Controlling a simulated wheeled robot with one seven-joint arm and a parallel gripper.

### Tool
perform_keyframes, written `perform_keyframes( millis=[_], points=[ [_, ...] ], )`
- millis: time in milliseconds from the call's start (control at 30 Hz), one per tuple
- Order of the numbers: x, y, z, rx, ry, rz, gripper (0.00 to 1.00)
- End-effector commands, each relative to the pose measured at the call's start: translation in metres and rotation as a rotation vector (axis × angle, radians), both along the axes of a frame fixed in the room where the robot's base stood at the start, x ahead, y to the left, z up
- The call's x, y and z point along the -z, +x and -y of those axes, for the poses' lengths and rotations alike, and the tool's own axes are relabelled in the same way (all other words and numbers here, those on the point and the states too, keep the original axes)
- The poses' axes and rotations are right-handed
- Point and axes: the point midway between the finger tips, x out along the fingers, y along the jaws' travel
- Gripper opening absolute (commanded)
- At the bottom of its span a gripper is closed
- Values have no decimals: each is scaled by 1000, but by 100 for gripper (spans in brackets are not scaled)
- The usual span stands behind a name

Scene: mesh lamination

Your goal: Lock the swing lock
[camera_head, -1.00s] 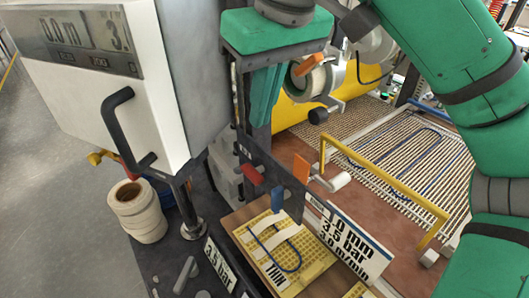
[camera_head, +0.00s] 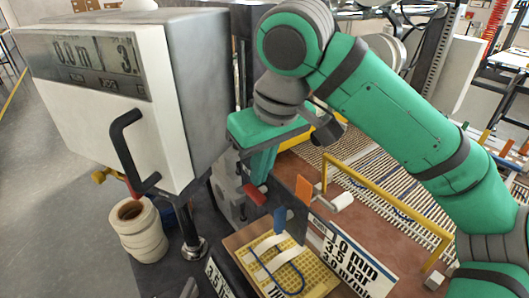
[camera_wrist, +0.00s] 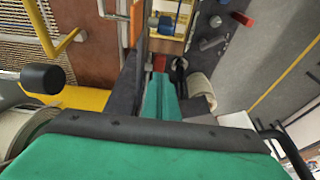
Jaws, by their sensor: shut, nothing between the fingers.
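My gripper (camera_head: 258,174) has a green body and green fingers that are shut and empty. It points down between the white-fronted box and the dark upright plate. In the wrist view my gripper (camera_wrist: 163,82) has its fingers close beside a dark upright. Near it in the head view are a red lever (camera_head: 255,195), a blue lever (camera_head: 280,219) and an orange tab (camera_head: 304,190) on the dark plate. The orange tab also shows in the wrist view (camera_wrist: 136,22). I cannot tell which of these is the swing lock. My arm and gripper hide part of the frame behind them.
The white-fronted box (camera_head: 110,112) with a black handle (camera_head: 128,150) stands close left. A cream roll (camera_head: 140,232) stands below it. A yellow rail (camera_head: 385,195) and ribbed mesh bed lie right. A yellow grid board (camera_head: 315,272) and printed signs are in front.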

Motion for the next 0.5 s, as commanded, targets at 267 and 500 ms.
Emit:
perform_keyframes(
  millis=[267, 500],
  points=[
    [33, 0, 2, 3, -1, -1, 0],
    [38, 0, 2, 3, 0, 0, 0]
  ],
)
